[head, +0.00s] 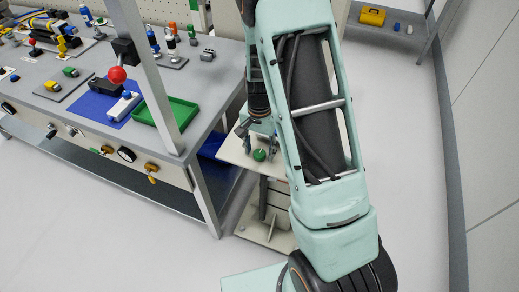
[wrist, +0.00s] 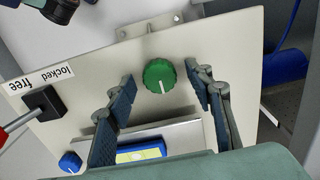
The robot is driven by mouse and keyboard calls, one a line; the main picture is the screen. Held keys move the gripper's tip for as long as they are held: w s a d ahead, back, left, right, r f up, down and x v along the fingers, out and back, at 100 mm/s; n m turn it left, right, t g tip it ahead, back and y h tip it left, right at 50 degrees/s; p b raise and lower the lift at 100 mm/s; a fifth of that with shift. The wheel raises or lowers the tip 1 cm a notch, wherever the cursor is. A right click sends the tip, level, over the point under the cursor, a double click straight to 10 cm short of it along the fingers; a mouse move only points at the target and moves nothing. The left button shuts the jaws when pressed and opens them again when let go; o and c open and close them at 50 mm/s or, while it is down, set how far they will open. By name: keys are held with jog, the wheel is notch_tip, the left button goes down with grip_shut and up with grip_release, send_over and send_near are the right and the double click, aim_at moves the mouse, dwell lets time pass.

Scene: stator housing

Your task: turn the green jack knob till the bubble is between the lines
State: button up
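The green jack knob (wrist: 159,76) sits on a pale plate (wrist: 238,60), with a white mark pointing down in the wrist view. It also shows in the head view (head: 259,155) below my arm. My gripper (wrist: 160,80) is open, one finger on either side of the knob, with visible gaps. A blue spirit level with a yellow-green vial (wrist: 138,154) lies between the fingers' lower parts, partly hidden by my gripper. I cannot make out its bubble or lines.
A red-handled lever on a black block (wrist: 43,104) stands at the left beside a "locked / free" label (wrist: 55,77). A blue knob (wrist: 70,162) is below it. In the head view, a workbench with a green tray (head: 168,117) stands left of the plate.

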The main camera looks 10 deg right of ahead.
aim_at(260, 153)
notch_tip(260, 153, up, 12)
dwell(0.6)
dwell(0.4)
